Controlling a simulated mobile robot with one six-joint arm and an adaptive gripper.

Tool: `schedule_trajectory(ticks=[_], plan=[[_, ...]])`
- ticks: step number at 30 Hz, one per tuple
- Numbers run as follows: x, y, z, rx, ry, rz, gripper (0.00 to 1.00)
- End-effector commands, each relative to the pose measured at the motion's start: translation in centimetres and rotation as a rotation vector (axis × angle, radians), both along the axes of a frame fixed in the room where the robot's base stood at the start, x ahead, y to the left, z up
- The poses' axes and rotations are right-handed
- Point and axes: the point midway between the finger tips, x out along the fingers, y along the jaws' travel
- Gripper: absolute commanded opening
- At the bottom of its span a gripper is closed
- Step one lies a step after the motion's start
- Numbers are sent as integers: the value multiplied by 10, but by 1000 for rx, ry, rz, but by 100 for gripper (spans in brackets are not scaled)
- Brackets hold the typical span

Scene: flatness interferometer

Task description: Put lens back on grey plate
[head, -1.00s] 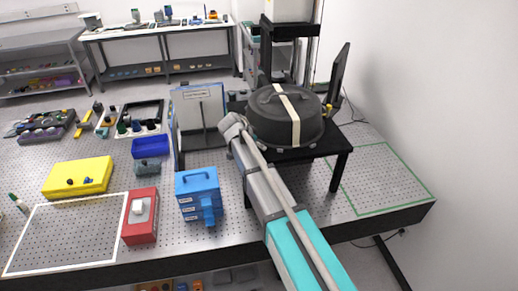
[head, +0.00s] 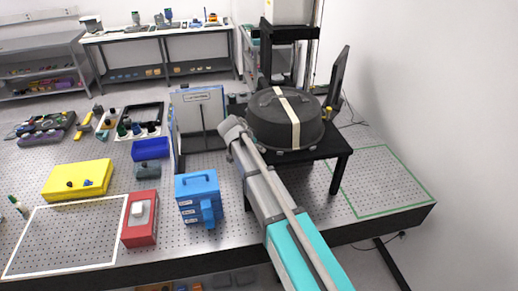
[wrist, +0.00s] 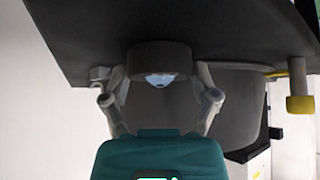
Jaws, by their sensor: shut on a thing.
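In the wrist view a short dark ring with a bluish lens (wrist: 158,81) in it sits between the fingers of my gripper (wrist: 158,68). My gripper is shut on this lens. The wrist picture looks upside down, with the black table top (wrist: 190,20) along its upper edge and the lens close to it. In the head view my arm reaches to the left side of the black stand (head: 338,160). The fingers and the lens are hidden there. I cannot make out a grey plate for certain in either view.
A big black lidded drum (head: 262,128) with a pale strap stands on the black stand, right beside my arm. A framed panel (head: 200,115) stands upright on the left. A blue drawer box (head: 198,190) and a red box (head: 140,222) stand nearer. The green-outlined area (head: 385,180) is clear.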

Motion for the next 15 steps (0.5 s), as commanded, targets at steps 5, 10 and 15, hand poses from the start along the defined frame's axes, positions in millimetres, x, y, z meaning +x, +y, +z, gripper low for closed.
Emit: schedule_trajectory(ticks=[5,10,15], plan=[[0,0,0,0,0,0,20],[0,0,3,0,0,0,20],[0,0,10,0,0,0,20]])
